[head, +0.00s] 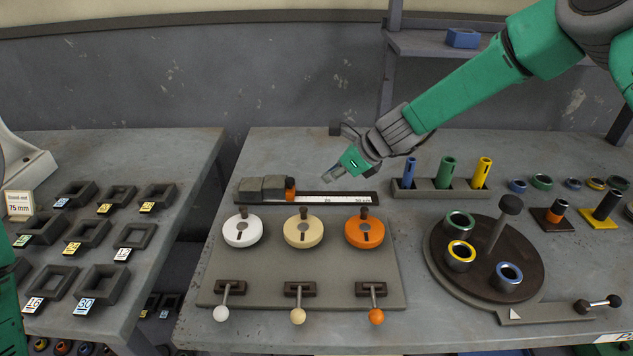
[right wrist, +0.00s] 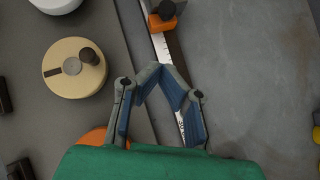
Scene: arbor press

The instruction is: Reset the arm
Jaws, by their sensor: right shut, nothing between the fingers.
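My right gripper (head: 332,174) reaches in from the upper right and hangs over the ruler track (head: 350,198). Its fingers are shut and empty; in the right wrist view the fingertips (right wrist: 160,72) meet above the scale. An orange slider (head: 290,189) sits beside a dark block (head: 262,189) at the track's left end, apart from the gripper. Below stand white (head: 242,238), cream (head: 303,239) and orange (head: 364,240) dials. In front of them are levers with white (head: 220,314), cream (head: 298,316) and orange (head: 376,317) knobs. My left gripper is out of view.
A rack (head: 440,190) with blue, green and yellow tubes stands right of the track. Labelled square trays fill the left table (head: 180,143). A gap separates the tables.

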